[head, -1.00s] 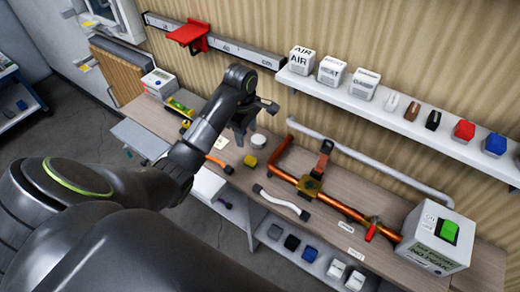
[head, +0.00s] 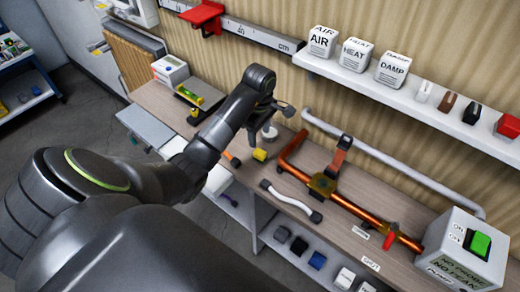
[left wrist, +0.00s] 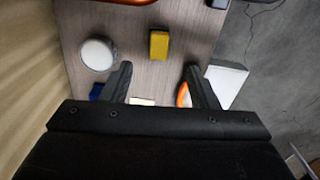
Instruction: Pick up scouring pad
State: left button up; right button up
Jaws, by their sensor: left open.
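A small yellow block (head: 259,155), which looks like the scouring pad, lies on the wooden bench. It also shows in the left wrist view (left wrist: 159,44), just beyond the fingertips and roughly centred between them. My left gripper (head: 255,135) is over the bench close to the yellow block, with its fingers pointing down. In the left wrist view its two fingers (left wrist: 158,72) are spread with nothing between them. The gripper does not appear to touch the block. My right gripper is not in view.
A round white item (left wrist: 97,54) lies close beside the block. An orange-handled item (left wrist: 183,95) is near one finger. A white curved hose (head: 291,200) and a copper pipe (head: 355,207) lie to the right. A white box (head: 463,252) stands at the right end.

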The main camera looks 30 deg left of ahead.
aim_at(262, 153)
pick_arm(q)
notch_tip(262, 153, down, 5)
jog(key=b, duration=0.4)
jog(key=shift+r, duration=0.1)
jog(key=f+b, duration=0.2)
jog(key=f, duration=0.1)
jog(key=shift+d, duration=0.35)
jog(key=shift+f, duration=0.3)
jog(key=shift+w+f+p, duration=0.15)
jog(key=shift+f+p, duration=0.2)
jog(key=shift+f, duration=0.35)
jog(key=c, duration=1.1)
jog(key=shift+o, duration=0.2)
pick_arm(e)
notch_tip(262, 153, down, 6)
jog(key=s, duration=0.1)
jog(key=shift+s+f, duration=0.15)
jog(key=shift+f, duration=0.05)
pick_arm(q)
jog(key=shift+r, duration=0.15)
